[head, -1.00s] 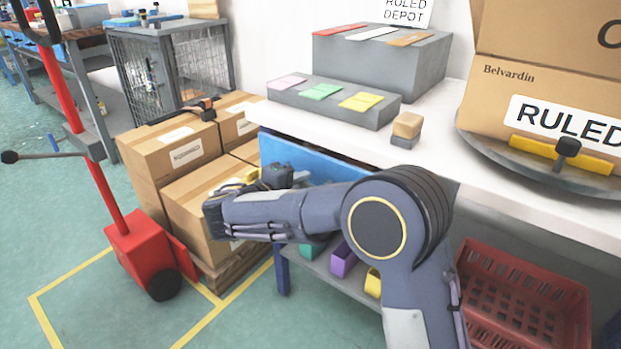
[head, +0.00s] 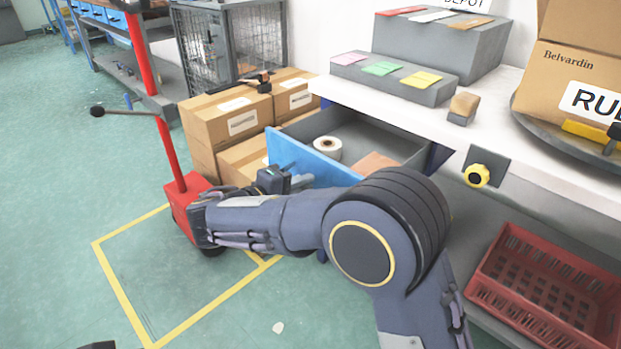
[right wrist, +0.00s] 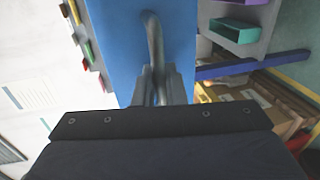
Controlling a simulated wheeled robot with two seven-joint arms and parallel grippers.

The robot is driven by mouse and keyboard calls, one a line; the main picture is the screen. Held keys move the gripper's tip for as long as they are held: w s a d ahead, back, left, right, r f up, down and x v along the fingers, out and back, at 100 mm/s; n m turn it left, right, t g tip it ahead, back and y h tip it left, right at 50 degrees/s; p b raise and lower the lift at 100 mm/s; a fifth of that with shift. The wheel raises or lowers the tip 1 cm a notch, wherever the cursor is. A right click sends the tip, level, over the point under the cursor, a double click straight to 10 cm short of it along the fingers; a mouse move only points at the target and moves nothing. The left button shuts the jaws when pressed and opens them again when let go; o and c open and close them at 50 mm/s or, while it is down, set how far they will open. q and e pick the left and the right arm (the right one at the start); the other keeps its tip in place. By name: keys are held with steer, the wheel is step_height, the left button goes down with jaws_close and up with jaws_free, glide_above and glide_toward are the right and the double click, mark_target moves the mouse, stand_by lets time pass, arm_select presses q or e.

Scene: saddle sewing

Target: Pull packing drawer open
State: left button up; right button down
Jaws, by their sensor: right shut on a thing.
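The packing drawer (head: 292,158) has a blue front and a grey inside, and it stands well out from under the white bench top. A white tape roll (head: 327,148) and a flat brown piece (head: 375,163) lie in it. My right gripper (head: 296,182) is at the outer side of the blue front. In the right wrist view, the fingers (right wrist: 158,85) are shut on the grey curved drawer handle (right wrist: 154,45) on the blue front. My right forearm hides part of the drawer front in the head view.
Stacked cartons (head: 238,120) stand close behind the drawer's left side. A red pallet jack (head: 185,200) stands left of my right forearm. A red crate (head: 550,290) is low at the right.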

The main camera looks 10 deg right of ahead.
stand_by(0.3)
steer(key=c, duration=1.6)
jaws_free()
steer(key=shift+c, duration=0.2)
steer(key=p+v, duration=0.2)
steer(key=v, duration=0.6)
steer(key=shift+f, duration=0.1)
